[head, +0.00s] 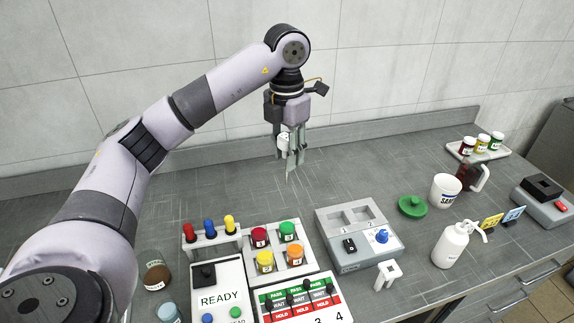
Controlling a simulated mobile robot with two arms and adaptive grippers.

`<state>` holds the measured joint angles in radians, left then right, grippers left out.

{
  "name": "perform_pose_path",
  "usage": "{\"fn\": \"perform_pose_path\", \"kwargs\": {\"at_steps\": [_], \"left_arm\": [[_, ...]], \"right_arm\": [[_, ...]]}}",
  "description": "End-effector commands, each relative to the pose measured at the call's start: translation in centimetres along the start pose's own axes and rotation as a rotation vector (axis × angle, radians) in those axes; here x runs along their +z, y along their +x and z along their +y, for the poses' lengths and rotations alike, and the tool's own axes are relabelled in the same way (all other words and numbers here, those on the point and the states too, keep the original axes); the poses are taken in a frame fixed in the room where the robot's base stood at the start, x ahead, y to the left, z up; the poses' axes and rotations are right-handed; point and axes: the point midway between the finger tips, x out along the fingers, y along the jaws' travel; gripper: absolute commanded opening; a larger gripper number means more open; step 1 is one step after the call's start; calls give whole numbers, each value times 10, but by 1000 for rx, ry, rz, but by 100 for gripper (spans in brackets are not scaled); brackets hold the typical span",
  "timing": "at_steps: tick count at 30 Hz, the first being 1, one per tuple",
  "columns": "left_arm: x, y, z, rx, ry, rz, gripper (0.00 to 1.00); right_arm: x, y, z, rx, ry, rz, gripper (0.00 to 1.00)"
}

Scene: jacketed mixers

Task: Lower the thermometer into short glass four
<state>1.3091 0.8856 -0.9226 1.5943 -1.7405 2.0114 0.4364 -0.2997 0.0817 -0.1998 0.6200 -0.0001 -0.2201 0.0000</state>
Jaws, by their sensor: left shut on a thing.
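My left gripper (289,160) is in the air above the back of the bench, pointing down. It is shut on a thin pale thing with a narrow tip, which looks like the thermometer (289,176); the fingers hide most of it. Several short round vessels with red, green, yellow and orange tops stand in a white tray (276,277) in front, well below and apart from the gripper. My right gripper is not in view.
A grey device with a blue knob (381,237) stands right of the tray. A READY panel (222,299) and a PASS/WAIT/HOLD board (300,297) are in front. The back middle is clear.

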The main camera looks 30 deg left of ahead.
Motion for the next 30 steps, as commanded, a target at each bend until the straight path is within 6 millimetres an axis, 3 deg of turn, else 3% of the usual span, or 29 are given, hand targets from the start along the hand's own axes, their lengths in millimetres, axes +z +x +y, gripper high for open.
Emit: {"fn": "perform_pose_path", "kwargs": {"at_steps": [30], "left_arm": [[0, -74, 0, 0, -1, 1, 9]], "right_arm": [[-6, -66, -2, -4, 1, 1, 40]]}}
